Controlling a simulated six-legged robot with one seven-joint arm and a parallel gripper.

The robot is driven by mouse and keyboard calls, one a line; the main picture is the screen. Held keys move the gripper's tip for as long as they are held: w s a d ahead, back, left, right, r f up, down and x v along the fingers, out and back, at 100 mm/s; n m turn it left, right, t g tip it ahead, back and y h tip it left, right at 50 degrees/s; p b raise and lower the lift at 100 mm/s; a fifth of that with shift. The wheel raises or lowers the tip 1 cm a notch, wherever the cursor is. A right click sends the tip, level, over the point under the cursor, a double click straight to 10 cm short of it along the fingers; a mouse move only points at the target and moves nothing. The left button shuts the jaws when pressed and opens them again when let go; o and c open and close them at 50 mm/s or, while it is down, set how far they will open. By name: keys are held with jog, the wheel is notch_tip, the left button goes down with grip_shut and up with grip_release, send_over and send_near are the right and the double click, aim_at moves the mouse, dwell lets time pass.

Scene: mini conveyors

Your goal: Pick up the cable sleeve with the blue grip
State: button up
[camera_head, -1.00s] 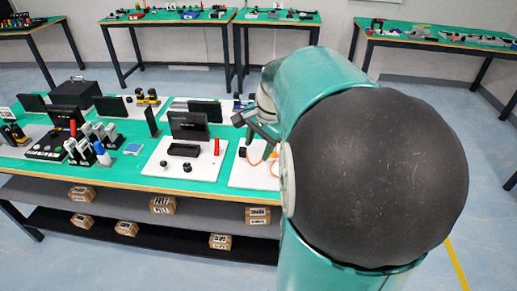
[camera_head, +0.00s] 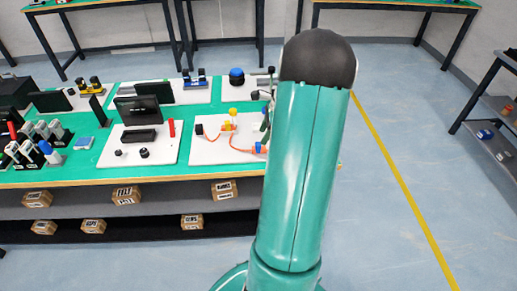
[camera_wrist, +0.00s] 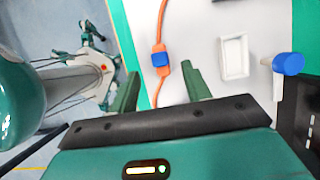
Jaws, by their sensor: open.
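The cable sleeve with the blue grip (camera_wrist: 160,59) is on an orange cable above a white board in the wrist view. In the head view the orange cable lies on the white board, with a small blue part (camera_head: 259,147) beside my arm. My gripper (camera_wrist: 161,88) is open, its two green fingers either side of the orange cable. The blue grip shows just beyond the fingertips, roughly centred between them. Nothing is held. In the head view my arm hides most of my gripper.
A white rectangular frame (camera_wrist: 234,74) and a blue-topped knob (camera_wrist: 288,63) are right of the cable in the wrist view. A yellow-topped part (camera_head: 233,112) stands on the board. A black monitor (camera_head: 138,109) stands left. Open floor lies right of the bench.

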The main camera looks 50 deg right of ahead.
aim_at(259, 144)
jog(key=x, duration=0.6)
jog(key=shift+f, duration=0.3)
grip_shut()
